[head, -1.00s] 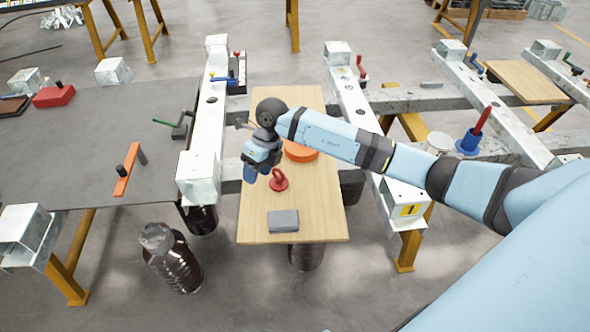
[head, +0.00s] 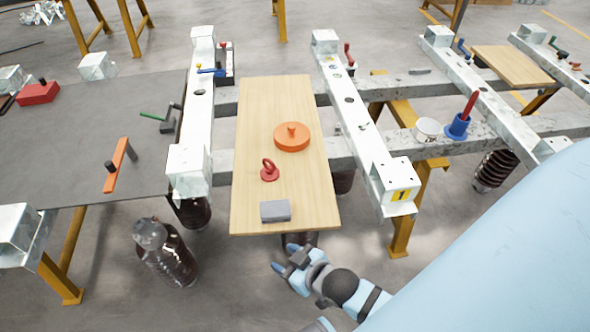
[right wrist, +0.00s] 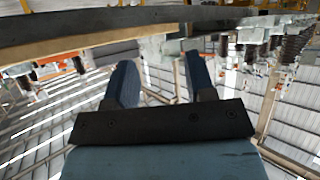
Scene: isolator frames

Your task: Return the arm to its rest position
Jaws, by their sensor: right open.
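My right gripper (head: 285,256) is just beyond the near edge of the wooden board, low in the head view, with its arm folded back toward my body at the lower right. Its two blue fingers (right wrist: 160,82) stand apart in the right wrist view, with nothing between them. On the wooden board (head: 255,110) lie an orange disc with a knob (head: 292,138), a red ring-handled piece (head: 269,171) and a grey block (head: 275,211). The gripper is apart from all of these. My left gripper does not show.
Pale metal beams (head: 199,110) flank the board. A dark table (head: 75,150) with an orange bar (head: 118,166) is at the left. A blue holder (head: 457,126) and a white cup (head: 428,130) are at the right.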

